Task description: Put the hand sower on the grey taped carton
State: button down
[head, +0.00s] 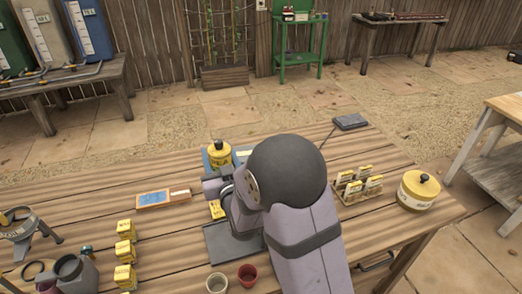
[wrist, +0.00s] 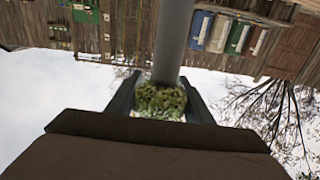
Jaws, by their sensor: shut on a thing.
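My gripper (wrist: 160,92) shows in the wrist view with a dark finger on each side of a green speckled thing (wrist: 160,101). A grey tube (wrist: 175,42) runs from it up the picture. The gripper is shut on this thing; I cannot tell for certain that it is the hand sower. In the head view my arm hides the fingers and what they hold. I cannot clearly make out a grey taped carton; a flat dark grey slab (head: 225,245) lies on the wooden table, partly behind my arm.
Yellow tins stand behind my arm (head: 219,155) and at the right (head: 417,190). A seed packet rack (head: 357,186) stands right of my arm. Two small pots (head: 248,275) stand in front. Yellow boxes (head: 125,252) and a grey can (head: 75,272) are at the left.

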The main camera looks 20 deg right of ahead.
jog(key=w+d+r+m+h, duration=0.1)
jog(key=w+d+r+h, duration=0.15)
jog(key=d, duration=0.35)
jog(key=w+d+r+m+h+p, duration=0.1)
jog(key=w+d+r, duration=0.2)
jog(key=w+d, duration=0.15)
jog(key=w+d+r+m+h, duration=0.1)
jog(key=w+d+r+h, duration=0.15)
jog(key=d, duration=0.45)
jog(key=w+d+r, duration=0.2)
jog(key=w+r, duration=0.5)
jog(key=r, duration=0.3)
notch_tip(320, 180, down, 14)
jog(key=y+p, duration=0.1)
jog(key=p, duration=0.2)
jog(key=shift+w+a+r+g, duration=0.25)
jog(key=shift+w+a+g, duration=0.05)
jog(key=shift+w+a, duration=0.15)
jog(key=shift+f, duration=0.1)
jog(key=c, duration=1.3)
grip_release()
jog(key=shift+f, duration=0.2)
jog(key=o, duration=0.4)
jog(key=shift+r, duration=0.1)
